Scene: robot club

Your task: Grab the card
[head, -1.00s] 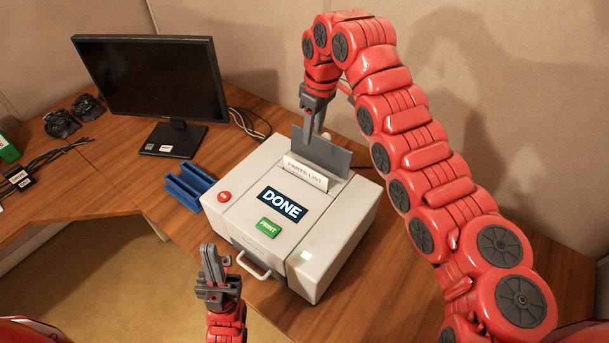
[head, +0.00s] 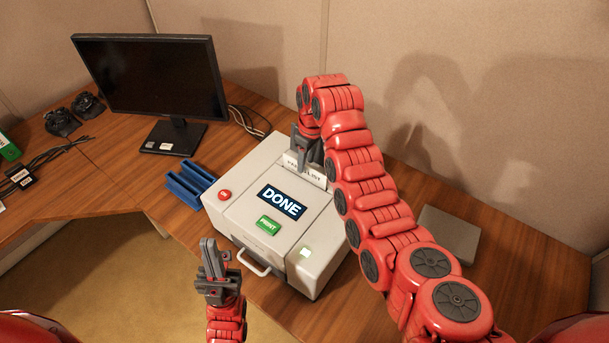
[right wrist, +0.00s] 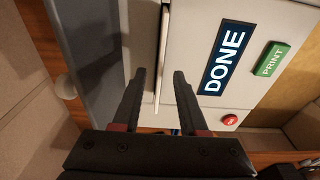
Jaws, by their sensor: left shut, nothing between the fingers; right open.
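The white card (head: 303,168), printed with a parts list heading, stands upright in the slot on top of the printer (head: 335,232), whose screen reads DONE. In the right wrist view the card (right wrist: 162,60) shows edge-on as a thin pale strip. My right gripper (head: 308,152) is at the card, its fingers pointing down and hiding part of it. In the right wrist view the right gripper (right wrist: 160,74) is open, with the card's edge between its fingertips and a gap on each side. My left gripper (head: 211,245) is shut and empty in front of the printer.
The printer has a green PRINT button (head: 268,225), a red button (head: 225,195) and a front handle (head: 253,264). A blue rack (head: 190,184) and a monitor (head: 150,85) stand to its left. A flat grey object (head: 449,233) lies on the desk at right.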

